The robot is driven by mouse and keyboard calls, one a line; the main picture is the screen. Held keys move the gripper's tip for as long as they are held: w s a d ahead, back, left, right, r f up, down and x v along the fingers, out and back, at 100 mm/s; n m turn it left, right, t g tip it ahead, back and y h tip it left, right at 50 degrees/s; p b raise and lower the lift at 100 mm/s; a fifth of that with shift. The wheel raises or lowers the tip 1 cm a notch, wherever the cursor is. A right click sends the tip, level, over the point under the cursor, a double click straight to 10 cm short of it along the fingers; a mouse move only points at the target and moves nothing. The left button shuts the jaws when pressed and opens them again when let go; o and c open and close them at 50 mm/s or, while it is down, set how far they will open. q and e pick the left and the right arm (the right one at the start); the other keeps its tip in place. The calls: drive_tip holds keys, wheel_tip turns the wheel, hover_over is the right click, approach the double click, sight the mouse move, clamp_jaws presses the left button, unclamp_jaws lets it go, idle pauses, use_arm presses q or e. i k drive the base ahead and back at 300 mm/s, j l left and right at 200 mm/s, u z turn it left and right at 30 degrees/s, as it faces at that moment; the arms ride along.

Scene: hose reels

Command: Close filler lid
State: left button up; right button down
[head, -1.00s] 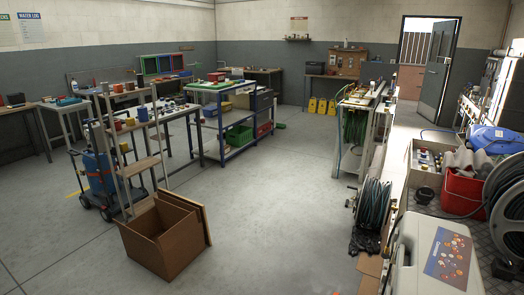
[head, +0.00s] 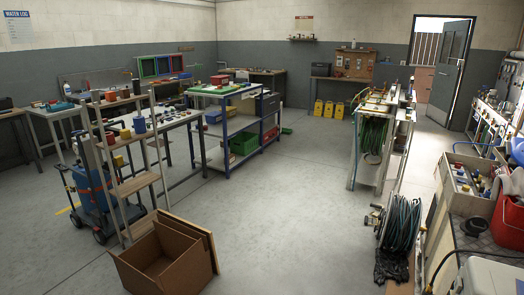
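I cannot make out a filler lid in the head view. A blue tank-like body (head: 92,188) sits on a wheeled trolley at the left, partly hidden behind a wooden step rack; no lid can be told on it. A pale box top (head: 490,276) is cut off by the lower right corner, and I cannot tell whether it has a lid. Neither of my grippers is in view.
An open cardboard box (head: 168,257) lies on the floor at front left, near the step rack (head: 136,186). A hose reel (head: 401,226) stands right of centre. A red bucket (head: 508,222) is on the right bench. The middle floor is clear.

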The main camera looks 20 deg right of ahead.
sight(477, 227)
drive_tip(key=i+l+z, duration=0.15)
drive_tip(key=i+z, duration=0.75)
drive_tip(key=i+j+z, duration=0.3)
drive_tip(key=i+z, duration=0.15)
drive_tip(key=i, duration=0.15)
